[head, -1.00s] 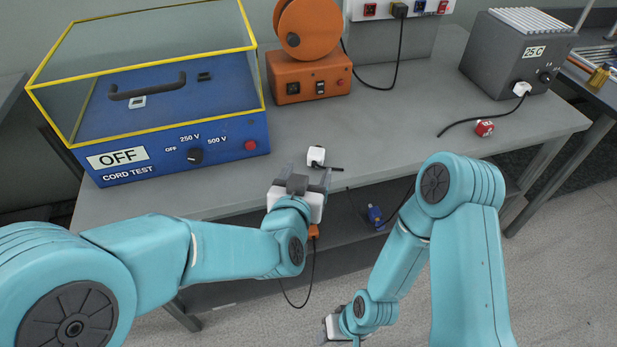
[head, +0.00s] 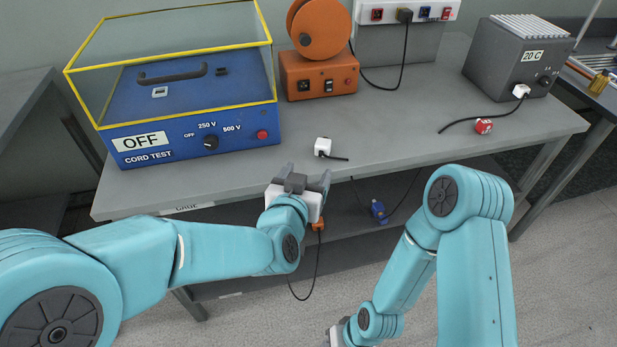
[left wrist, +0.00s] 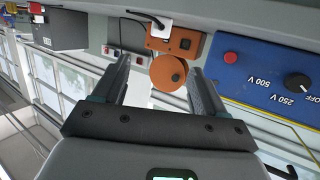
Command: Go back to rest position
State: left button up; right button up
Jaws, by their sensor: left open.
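My left gripper (head: 305,180) is open in the head view, in front of the bench's front edge, with its fingers pointing toward the bench. In the left wrist view its two fingers (left wrist: 158,80) stand apart with nothing held between them. A white plug (head: 322,147) with a short black cord lies on the bench just beyond the left gripper, apart from it. My right arm hangs down at the right of the head view. The right gripper (head: 337,338) is only partly visible at the bottom edge, and its fingers are out of frame.
The grey bench (head: 420,128) holds a blue cord tester (head: 185,136) with a yellow-edged clear cover, an orange reel unit (head: 318,75) and a grey box (head: 520,60) reading 20 C. A red plug (head: 484,126) lies at right. A blue plug (head: 378,211) hangs below the bench edge.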

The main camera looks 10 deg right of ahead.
jog(key=shift+s, duration=0.3)
dwell(0.4)
